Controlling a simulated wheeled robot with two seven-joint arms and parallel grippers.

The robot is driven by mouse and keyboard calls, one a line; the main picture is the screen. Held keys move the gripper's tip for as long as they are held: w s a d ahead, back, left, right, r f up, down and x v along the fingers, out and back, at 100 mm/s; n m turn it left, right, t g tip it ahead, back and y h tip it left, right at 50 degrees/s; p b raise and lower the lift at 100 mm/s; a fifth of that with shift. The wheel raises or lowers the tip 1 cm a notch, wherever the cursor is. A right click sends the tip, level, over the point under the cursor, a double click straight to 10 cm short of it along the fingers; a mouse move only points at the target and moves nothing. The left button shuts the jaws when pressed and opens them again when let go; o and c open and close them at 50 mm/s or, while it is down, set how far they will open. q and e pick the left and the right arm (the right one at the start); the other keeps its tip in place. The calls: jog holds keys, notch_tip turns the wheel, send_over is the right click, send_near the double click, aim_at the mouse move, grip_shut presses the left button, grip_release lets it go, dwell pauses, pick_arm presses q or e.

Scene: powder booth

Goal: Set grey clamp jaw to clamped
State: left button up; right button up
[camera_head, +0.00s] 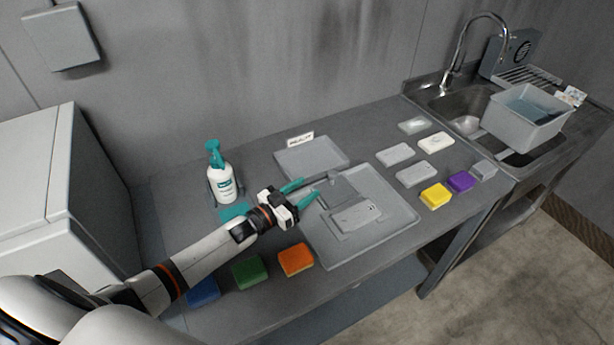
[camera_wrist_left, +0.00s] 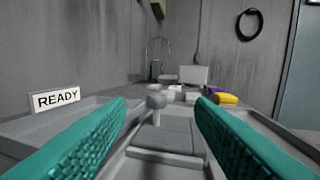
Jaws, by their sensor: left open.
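A grey clamp fixture with a flat plate (camera_head: 356,216) sits in a shallow grey tray (camera_head: 398,212) on the bench. The grey clamp jaw appears to be the small lever with a rounded knob (camera_wrist_left: 156,101) on a short stem, seen ahead between my fingers in the left wrist view. In the head view its tip (camera_head: 332,177) is small and hard to make out. My left gripper (camera_head: 305,191), with teal fingers, is open at the tray's left edge, level with the fixture. It holds nothing and appears apart from the knob. My right gripper is not in view.
A READY sign (camera_wrist_left: 56,99) stands behind a second grey tray (camera_head: 312,157). A spray bottle (camera_head: 221,184) stands left. Orange (camera_head: 296,260), green (camera_head: 250,271) and blue sponges lie in front; yellow (camera_head: 436,196) and purple (camera_head: 461,181) blocks lie right, before the sink (camera_head: 462,108).

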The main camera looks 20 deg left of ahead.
aim_at(328, 178)
pick_arm(q)
jog(key=shift+s+a+f+m+g, duration=0.15)
jog(key=shift+a+f, duration=0.1)
jog(key=shift+f, duration=0.15)
jog(key=shift+s+a+f+m+g, duration=0.1)
jog(key=shift+a+f+m+g, duration=0.1)
jog(key=shift+f, duration=0.2)
jog(key=shift+w+f, duration=0.15)
jog(key=shift+w, duration=0.05)
jog(key=b+x, duration=0.6)
jog(key=x, duration=0.4)
jog(key=shift+w+d+f, duration=0.1)
jog(key=shift+w+d, duration=0.1)
jog(key=shift+w+d+r, duration=0.2)
jog(key=shift+w+d, duration=0.1)
jog(key=shift+w, duration=0.2)
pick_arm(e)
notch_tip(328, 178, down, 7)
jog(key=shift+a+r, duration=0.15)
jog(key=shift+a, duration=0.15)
pick_arm(q)
grip_shut()
